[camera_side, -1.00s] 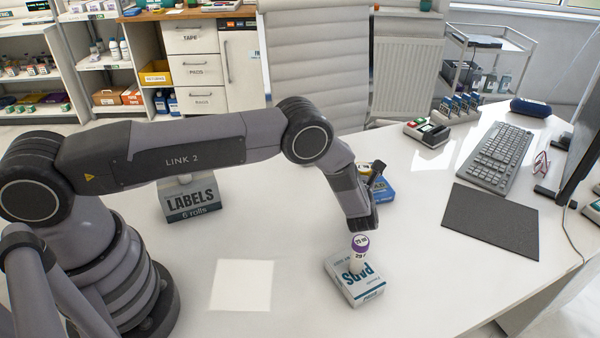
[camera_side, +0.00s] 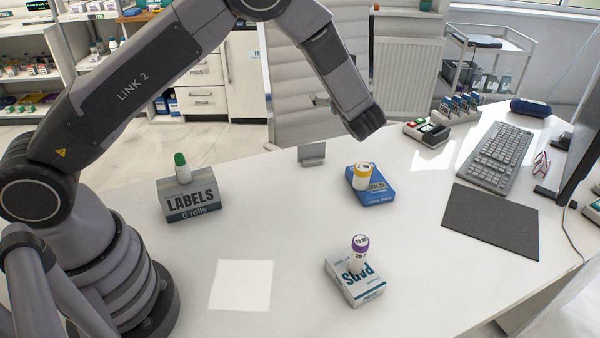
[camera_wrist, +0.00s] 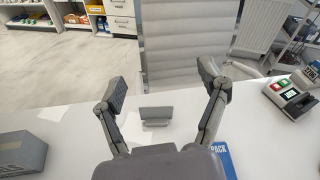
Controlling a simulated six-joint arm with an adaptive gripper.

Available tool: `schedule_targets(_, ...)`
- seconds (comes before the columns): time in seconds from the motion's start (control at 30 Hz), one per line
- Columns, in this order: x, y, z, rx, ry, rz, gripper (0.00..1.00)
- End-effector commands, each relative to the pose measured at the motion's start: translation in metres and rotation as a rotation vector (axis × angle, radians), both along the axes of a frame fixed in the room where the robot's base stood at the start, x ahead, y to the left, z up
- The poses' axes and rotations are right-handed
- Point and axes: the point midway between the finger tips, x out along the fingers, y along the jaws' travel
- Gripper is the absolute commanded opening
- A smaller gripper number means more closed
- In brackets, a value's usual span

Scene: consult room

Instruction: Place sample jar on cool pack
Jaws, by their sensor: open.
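The cool pack (camera_side: 378,193) is a flat blue box on the white desk, right of centre in the side view. A white sample jar with a yellow lid (camera_side: 362,176) stands upright on it. A corner of the pack shows at the bottom of the wrist view (camera_wrist: 226,158). A purple-lidded jar (camera_side: 358,252) stands on the pads box, and a green-lidded jar (camera_side: 182,168) stands on the labels box. My gripper (camera_wrist: 168,85) is open and empty, raised above the desk and clear of all the jars. Its fingers are largely hidden in the side view.
The pads box (camera_side: 353,281) and labels box (camera_side: 190,201) stand on the desk. A small grey stand (camera_side: 312,154) is at the back edge, before a pale chair (camera_wrist: 184,45). A keyboard (camera_side: 495,157) and dark mat (camera_side: 490,220) lie right. The desk's middle is clear.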

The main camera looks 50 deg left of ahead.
Motion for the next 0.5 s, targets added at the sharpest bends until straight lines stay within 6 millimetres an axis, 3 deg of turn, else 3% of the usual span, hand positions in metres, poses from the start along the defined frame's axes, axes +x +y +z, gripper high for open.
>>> schedule_targets(0.03, -0.020, 0.020, 0.034, -0.098, -0.047, 0.095, 0.74)
schedule_targets(0.2, -0.106, 0.065, 0.100, -0.441, -0.191, 0.390, 0.74)
schedule_targets(0.37, -0.196, 0.080, 0.138, -0.782, -0.352, 0.638, 0.74)
schedule_targets(0.5, -0.272, 0.073, 0.153, -1.095, -0.508, 0.829, 0.74)
